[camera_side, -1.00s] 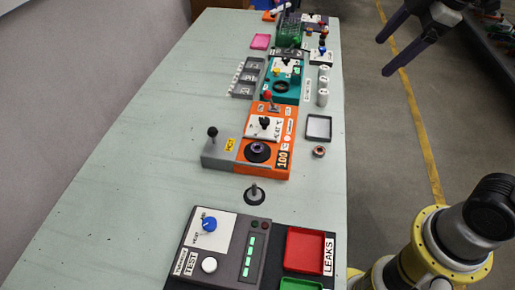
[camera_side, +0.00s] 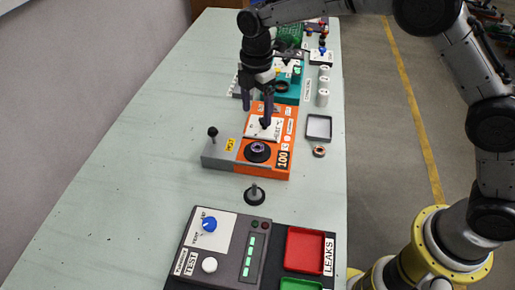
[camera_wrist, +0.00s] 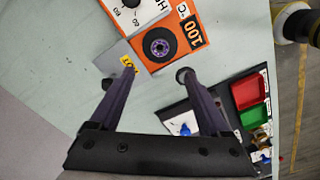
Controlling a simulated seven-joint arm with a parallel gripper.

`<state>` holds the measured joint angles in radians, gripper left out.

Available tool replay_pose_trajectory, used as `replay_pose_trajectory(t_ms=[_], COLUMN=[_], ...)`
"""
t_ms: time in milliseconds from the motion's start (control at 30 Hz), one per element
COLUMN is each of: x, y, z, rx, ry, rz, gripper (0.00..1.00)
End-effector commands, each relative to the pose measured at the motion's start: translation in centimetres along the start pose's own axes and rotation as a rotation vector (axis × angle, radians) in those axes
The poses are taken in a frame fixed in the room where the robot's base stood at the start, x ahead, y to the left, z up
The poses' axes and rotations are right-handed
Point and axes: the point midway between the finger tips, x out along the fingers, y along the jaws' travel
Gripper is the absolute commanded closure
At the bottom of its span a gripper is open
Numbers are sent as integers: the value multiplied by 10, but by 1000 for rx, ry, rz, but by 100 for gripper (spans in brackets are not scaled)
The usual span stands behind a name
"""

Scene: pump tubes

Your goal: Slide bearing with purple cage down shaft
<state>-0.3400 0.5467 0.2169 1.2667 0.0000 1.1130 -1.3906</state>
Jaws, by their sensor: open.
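The bearing with the purple cage (camera_side: 257,148) sits on the black round plate of the orange heater. It also shows in the wrist view (camera_wrist: 160,46), ahead of my fingertips. My gripper (camera_side: 255,116) is open and empty, pointing down over the orange heater, with its fingers spread. In the wrist view my gripper (camera_wrist: 158,73) has nothing between its fingers. The shaft (camera_side: 254,189) stands upright and bare on a black round base in front of the heater. In the wrist view a dark round thing by the right fingertip may be its base.
The orange heater (camera_side: 277,170) is marked 100, with a grey lever unit (camera_side: 218,150) at its left. A copper-coloured bearing (camera_side: 319,151) and a grey tray (camera_side: 319,127) lie to the right. The test box (camera_side: 223,238) with red tray (camera_side: 305,250) stands nearer. The table's left side is clear.

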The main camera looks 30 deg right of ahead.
Motion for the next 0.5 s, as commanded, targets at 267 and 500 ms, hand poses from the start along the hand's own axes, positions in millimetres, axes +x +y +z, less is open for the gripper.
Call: replay_pose_trajectory(t_ms=[267,500], x=[51,75], y=[-1,0], z=[1,1], rx=[1,2], ry=[0,0], rz=[-3,1], gripper=[20,20])
